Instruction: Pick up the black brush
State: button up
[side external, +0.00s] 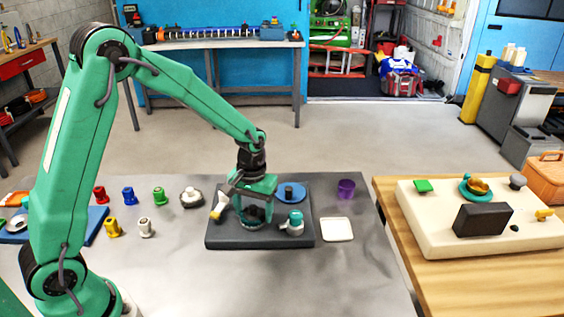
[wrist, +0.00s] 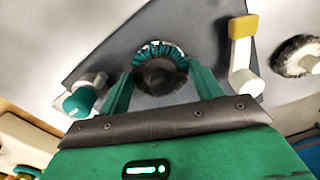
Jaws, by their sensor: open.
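The black brush (wrist: 160,76) is a round dark piece with a teal fringe along its far edge in the wrist view. In the side external view a dark round shape (side external: 256,213), probably the brush, shows on the dark grey board (side external: 228,241), partly hidden by my gripper. My gripper (side external: 254,208) points down over it. In the wrist view my gripper (wrist: 161,76) is open, with one green finger on each side of the brush. Gaps show between the brush and fingers; I cannot tell how far the fingertips are above the board.
Close by on the board are a teal-and-white fitting (side external: 292,223), a yellow-and-white piece (side external: 219,207) and a blue disc (side external: 290,191). A white-bristled piece (side external: 191,197) lies left. A purple cup (side external: 346,188) and white dish (side external: 337,229) stand right.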

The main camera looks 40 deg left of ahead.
aim_at(253, 206)
jog(key=shift+c, duration=0.3)
jog(key=c, duration=1.1)
jog(key=shift+r, duration=0.1)
jog(key=shift+r, duration=0.45)
notch_tip(253, 206, up, 3)
jog(key=shift+r, duration=0.1)
jog(key=s+d+r, duration=0.2)
jog(key=d, duration=0.1)
jog(key=s+d+r, duration=0.2)
jog(key=d, duration=0.1)
jog(key=s+d+r, duration=0.2)
jog(key=d, duration=0.2)
jog(key=shift+s+r, duration=0.1)
jog(key=shift+r, duration=0.3)
